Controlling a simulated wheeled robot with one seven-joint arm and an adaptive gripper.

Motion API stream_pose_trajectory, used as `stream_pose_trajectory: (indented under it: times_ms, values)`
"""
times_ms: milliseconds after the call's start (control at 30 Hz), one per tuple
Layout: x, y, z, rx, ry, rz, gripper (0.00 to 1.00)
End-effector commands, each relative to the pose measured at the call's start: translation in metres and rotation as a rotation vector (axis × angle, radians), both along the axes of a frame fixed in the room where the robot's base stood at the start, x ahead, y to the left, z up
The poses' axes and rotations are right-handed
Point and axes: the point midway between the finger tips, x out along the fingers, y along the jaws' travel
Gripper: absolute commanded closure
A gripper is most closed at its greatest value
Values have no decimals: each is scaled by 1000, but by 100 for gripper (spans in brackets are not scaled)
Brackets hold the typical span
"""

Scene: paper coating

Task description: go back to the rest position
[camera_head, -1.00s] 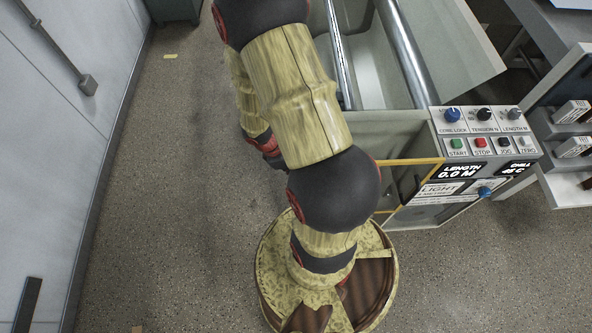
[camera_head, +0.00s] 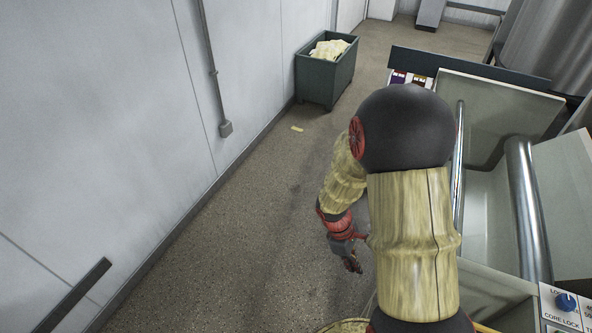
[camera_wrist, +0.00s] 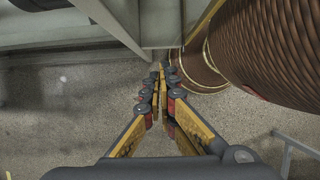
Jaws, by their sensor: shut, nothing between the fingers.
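My gripper (camera_head: 351,264) hangs low at the end of my bent arm in the head view, over the bare floor to the left of the machine. It is small and partly dark there. In the wrist view my gripper (camera_wrist: 161,68) has its yellow and black fingers together at the tips, with nothing between them. My upper arm hides part of the machine.
The machine with steel rollers (camera_head: 527,215) stands close on the right, its control panel (camera_head: 566,304) cut off at the corner. A green bin (camera_head: 326,75) with pale paper stands by the left wall (camera_head: 110,130). The floor (camera_head: 235,215) between is mostly clear.

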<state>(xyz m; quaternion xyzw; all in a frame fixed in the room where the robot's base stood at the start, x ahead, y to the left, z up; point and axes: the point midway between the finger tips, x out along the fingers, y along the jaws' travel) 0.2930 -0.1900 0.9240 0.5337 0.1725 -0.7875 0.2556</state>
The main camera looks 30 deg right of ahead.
Motion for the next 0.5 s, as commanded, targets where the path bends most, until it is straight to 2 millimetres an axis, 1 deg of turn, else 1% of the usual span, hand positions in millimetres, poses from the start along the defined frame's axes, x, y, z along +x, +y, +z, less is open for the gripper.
stream_pose_trajectory:
  times_ms: [133, 233, 267, 333, 367, 400, 500]
  values:
    - [0, 0, 0, -2, -2, -7, 100]
    - [-3, 1, 1, -15, 0, -55, 100]
    - [-6, 2, 1, -20, 3, -87, 100]
    - [-22, 13, 2, -26, 21, -195, 100]
    - [-25, 17, 8, -33, 16, -254, 100]
    - [-25, 23, 22, -45, -7, -335, 100]
    - [-20, 36, 48, -58, -68, -450, 100]
